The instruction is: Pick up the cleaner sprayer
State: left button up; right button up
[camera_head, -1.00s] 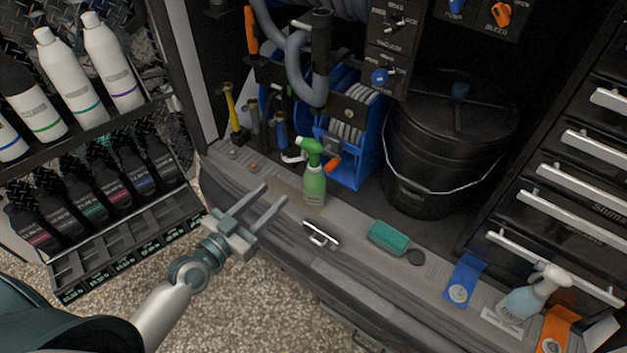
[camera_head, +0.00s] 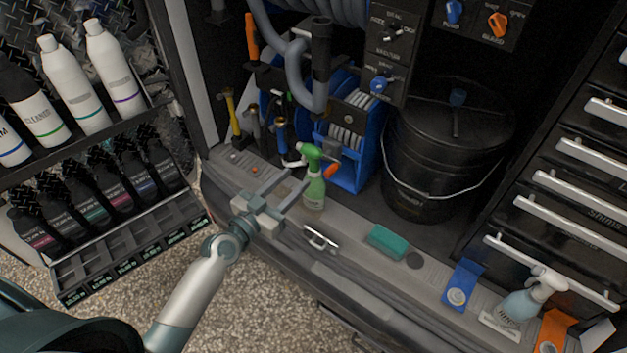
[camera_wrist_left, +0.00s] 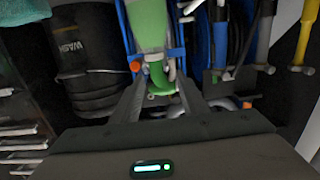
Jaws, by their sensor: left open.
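A green spray bottle (camera_head: 314,192) with a green and white trigger head stands upright on the grey van sill, left of centre in the head view. In the left wrist view the green sprayer (camera_wrist_left: 150,28) shows ahead, in line with the gap between my fingers. My left gripper (camera_head: 299,180) is open, its fingers reaching to the bottle's left side; the left wrist view (camera_wrist_left: 161,92) also shows the fingers apart. I cannot tell whether they touch it. A second sprayer (camera_head: 522,303), pale blue with a white head, stands at the lower right. My right gripper is not in view.
A blue hose reel (camera_head: 352,135) stands close behind the green sprayer. A black bucket (camera_head: 445,150) is to its right. A teal sponge (camera_head: 388,241) and a metal latch (camera_head: 320,238) are on the sill. A bottle rack (camera_head: 130,235) is at the left.

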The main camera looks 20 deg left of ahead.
aim_at(309, 166)
pick_arm(q)
jog(key=shift+x, duration=1.55)
jog(key=shift+w, duration=0.1)
jog(key=shift+p+x, duration=0.35)
jog(key=shift+x, duration=2.45)
jog(key=c, duration=0.6)
